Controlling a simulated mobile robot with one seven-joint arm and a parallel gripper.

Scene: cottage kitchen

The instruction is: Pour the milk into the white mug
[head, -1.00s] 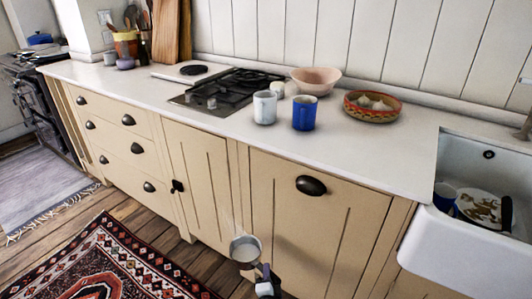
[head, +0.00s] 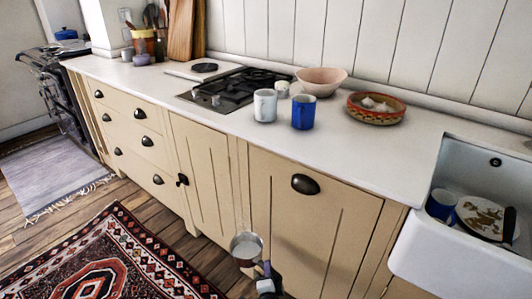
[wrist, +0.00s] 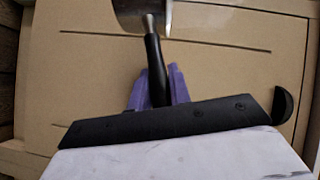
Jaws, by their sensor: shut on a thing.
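The white mug (head: 264,105), speckled grey, stands upright on the counter in front of the hob, left of a blue mug (head: 303,111). My gripper (head: 264,270) is low in front of the cupboard doors, well below the counter top. It is shut on the black handle of a small metal saucepan (head: 246,247), held out roughly level. The pan's inside looks pale; I cannot make out the milk's level. In the wrist view, the purple fingers (wrist: 157,90) close around the handle, and part of the saucepan (wrist: 142,16) shows at the top edge.
A pink bowl (head: 320,81) and a patterned bowl of garlic (head: 376,107) stand behind and right of the mugs. The hob (head: 236,88) is to the left. The sink (head: 430,250) is at the right. The counter's front edge lies between pan and mugs.

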